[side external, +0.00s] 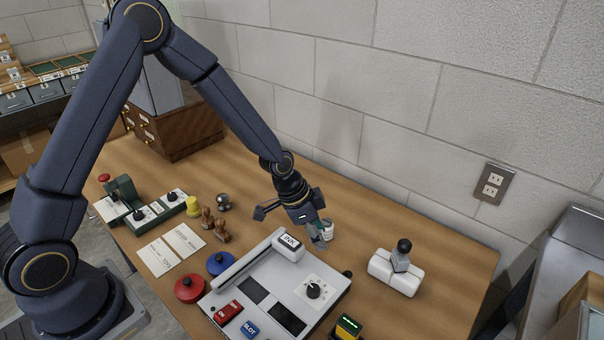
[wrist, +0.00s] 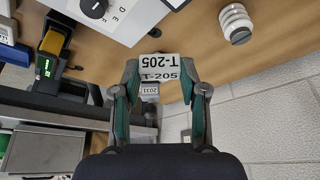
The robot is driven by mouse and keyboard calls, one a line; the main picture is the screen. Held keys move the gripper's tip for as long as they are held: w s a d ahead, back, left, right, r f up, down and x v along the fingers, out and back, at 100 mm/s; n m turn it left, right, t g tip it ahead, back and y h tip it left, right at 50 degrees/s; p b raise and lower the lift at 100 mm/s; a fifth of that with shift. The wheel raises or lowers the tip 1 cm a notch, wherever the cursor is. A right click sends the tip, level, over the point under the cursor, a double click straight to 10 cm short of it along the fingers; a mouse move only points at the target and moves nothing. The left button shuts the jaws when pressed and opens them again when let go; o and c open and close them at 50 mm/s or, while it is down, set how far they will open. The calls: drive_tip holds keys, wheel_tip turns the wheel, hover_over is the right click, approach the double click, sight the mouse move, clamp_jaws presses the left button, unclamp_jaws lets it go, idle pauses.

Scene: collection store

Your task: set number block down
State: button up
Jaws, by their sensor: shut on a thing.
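The number block (wrist: 160,68) is a small pale block marked T-205 in the wrist view. It sits between the two fingertips of my gripper (wrist: 162,75), which is shut on it. In the side external view my gripper (side external: 318,238) is at the wall side of the pale machine, over the wooden table (side external: 430,235). There the block is not clearly visible, and I cannot tell whether it touches the table. The wrist view shows wood beyond the block.
The pale machine (side external: 262,290) with a dial is close beside my gripper. A white ribbed cylinder (wrist: 236,22) stands near the wall. A black-handled tool on a white base (side external: 393,278) stands to the right. A yellow-and-black display device (side external: 346,329) is at the front. Bare wood lies between them.

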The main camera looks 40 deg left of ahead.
drive_tip(key=w+d+f, duration=0.2)
drive_tip(key=w+f, duration=0.2)
drive_tip(key=w, duration=0.3)
hover_over(354, 251)
drive_tip(key=s, duration=0.1)
drive_tip(key=f, duration=0.4)
drive_tip(key=shift+s+a+f, duration=0.15)
drive_tip(key=shift+a+f, duration=0.25)
drive_tip(key=shift+f, duration=1.6)
drive_tip(key=shift+f, duration=0.1)
drive_tip(key=o, duration=0.9)
drive_tip(key=shift+o, duration=0.2)
